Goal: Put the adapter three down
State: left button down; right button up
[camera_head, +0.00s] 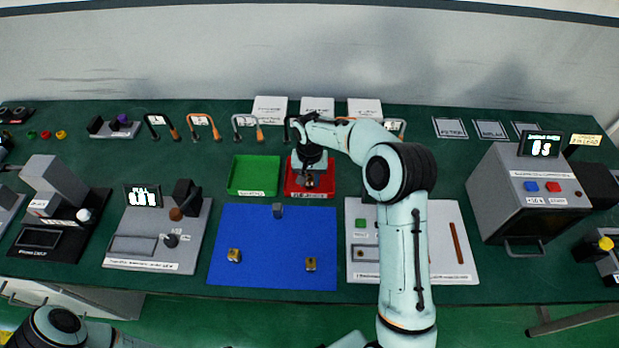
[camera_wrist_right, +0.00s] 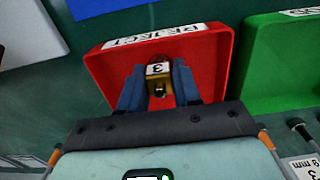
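Adapter three (camera_wrist_right: 158,72), a small brass piece with a white "3" label, sits between the fingers of my right gripper (camera_wrist_right: 160,92) in the right wrist view. Both fingers appear to touch its sides. They are inside the outline of the red tray (camera_wrist_right: 213,62), labelled "REJECT". In the head view my right gripper (camera_head: 310,176) is low over the red tray (camera_head: 329,181). I cannot tell whether the adapter touches the tray floor. My left arm shows only at the bottom left; its gripper is out of view.
A green tray (camera_head: 233,180) stands just left of the red one. The blue mat (camera_head: 270,248) in front holds a grey block (camera_head: 278,210) and two small brass pieces (camera_head: 234,255) (camera_head: 311,264). Hooked gauges with tags stand behind the trays.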

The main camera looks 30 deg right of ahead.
aim_at(310, 177)
jog(key=o, duration=0.4)
jog(key=shift+c, duration=0.2)
pick_arm(q)
jog(key=shift+w+r+p, duration=0.6)
jog(key=shift+w+r, duration=0.15)
jog(key=shift+r, duration=0.05)
pick_arm(e)
notch_tip(310, 177, up, 12)
jog(key=shift+r, duration=0.2)
pick_arm(q)
jog(key=shift+s, duration=0.15)
pick_arm(e)
jog(key=shift+s+f, duration=0.1)
jog(key=shift+s, duration=0.05)
